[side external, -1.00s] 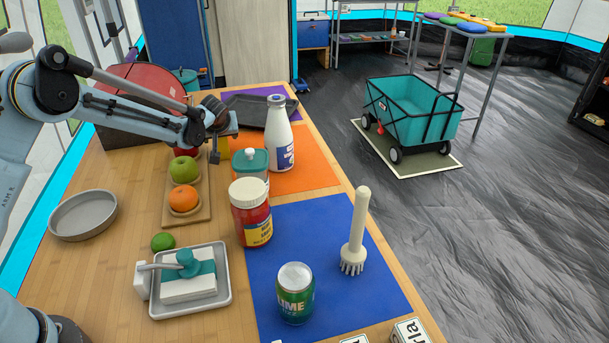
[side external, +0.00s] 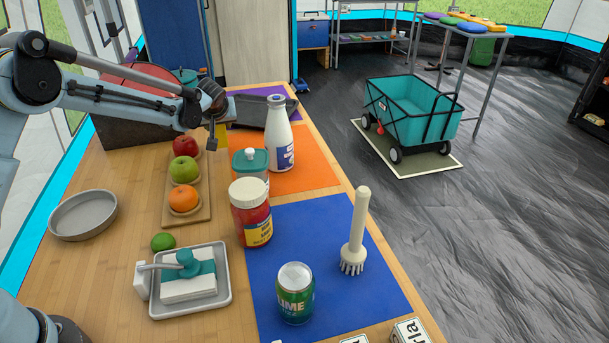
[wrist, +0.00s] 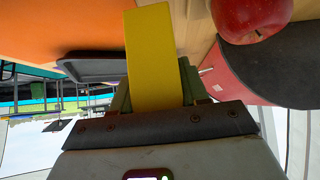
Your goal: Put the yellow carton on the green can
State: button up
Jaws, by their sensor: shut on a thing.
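My gripper (side external: 213,128) is shut on the yellow carton (wrist: 150,60), which stands out from the fingers in the wrist view. In the side view only a narrow strip of the carton (side external: 222,142) shows behind the fingers, near the back of the table. The green can (side external: 295,294) stands upright on the blue mat at the front, well apart from my gripper. Its silver top is bare.
A white bottle (side external: 280,140), a teal-lidded container (side external: 250,165) and a red jar (side external: 251,215) stand between my gripper and the can. A wooden board (side external: 172,212) holds fruit. A brush (side external: 355,235) stands right of the can.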

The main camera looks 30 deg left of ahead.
jog(key=s+d+r, duration=0.3)
jog(key=d+r, duration=0.4)
jog(key=d, duration=0.3)
notch_tip(320, 180, up, 13)
jog(key=d, duration=0.2)
jog(key=m+h, duration=1.3)
jog(key=m, duration=0.5)
send_over(304, 273)
notch_tip(304, 273, down, 4)
jog(key=shift+f, duration=4.45)
jog(key=shift+f, duration=0.1)
